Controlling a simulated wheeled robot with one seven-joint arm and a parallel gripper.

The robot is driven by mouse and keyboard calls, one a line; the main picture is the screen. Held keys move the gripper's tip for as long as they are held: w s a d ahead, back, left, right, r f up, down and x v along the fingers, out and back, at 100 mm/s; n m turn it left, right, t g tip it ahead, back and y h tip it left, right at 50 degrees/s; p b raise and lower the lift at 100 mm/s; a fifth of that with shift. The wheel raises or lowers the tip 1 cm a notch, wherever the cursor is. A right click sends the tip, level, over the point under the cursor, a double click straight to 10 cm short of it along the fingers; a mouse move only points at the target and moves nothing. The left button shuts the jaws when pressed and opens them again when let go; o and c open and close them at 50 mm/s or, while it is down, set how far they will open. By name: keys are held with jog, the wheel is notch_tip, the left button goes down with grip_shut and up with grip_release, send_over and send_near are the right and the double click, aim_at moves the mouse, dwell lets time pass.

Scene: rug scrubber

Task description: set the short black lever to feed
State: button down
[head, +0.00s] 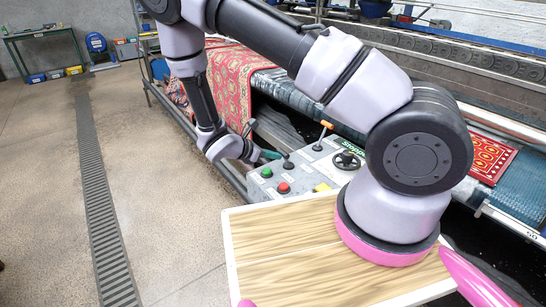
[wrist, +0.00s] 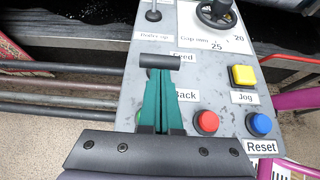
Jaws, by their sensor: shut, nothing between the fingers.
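The short black lever shows in the wrist view as a dark crossbar handle (wrist: 174,62), just beyond my fingertips. It also shows in the head view (head: 287,158) on the grey control panel (head: 258,187). The Feed label (wrist: 184,57) is partly hidden behind its handle, and the Back label (wrist: 187,95) is nearer my gripper. The lever's shaft and base are hidden by my fingers in the wrist view, so I cannot tell its exact setting. My gripper (wrist: 160,74) has its teal fingers together and empty, tips at the near side of the handle; contact is unclear.
Near the lever are a red button (wrist: 207,122), blue button (wrist: 260,125), yellow button (wrist: 243,75), handwheel (wrist: 216,13) and another lever (wrist: 153,14). An orange-handled lever (head: 325,126) stands farther back in the head view. Rails (wrist: 60,84) run left of the panel.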

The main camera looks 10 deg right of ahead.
aim_at(283, 151)
jog(key=shift+d+r, duration=0.1)
jog(key=shift+r, duration=0.05)
jog(key=shift+w+d+r+g+y, duration=0.35)
jog(key=shift+d+y, duration=0.25)
jog(key=shift+y, duration=0.2)
jog(key=shift+w+d+r+g+y, duration=0.2)
jog(key=shift+d+r+g+y, duration=0.25)
jog(key=shift+y, duration=0.35)
jog(key=d+y, duration=0.2)
jog(key=w+g+y, duration=0.1)
jog(key=shift+d+r, duration=0.4)
jog(key=shift+w+d, duration=0.25)
jog(key=shift+d, duration=0.3)
jog(key=shift+w+d, duration=0.2)
jog(key=shift+d, duration=0.3)
jog(key=a+r, duration=0.1)
jog(key=r, duration=0.1)
jog(key=s+a+r, duration=0.1)
jog(key=a, duration=0.1)
jog(key=shift+a+r, duration=0.25)
jog(key=shift+r, duration=0.1)
notch_tip(283, 151, up, 8)
jog(key=s+a, duration=0.1)
jog(key=shift+a+r, duration=0.15)
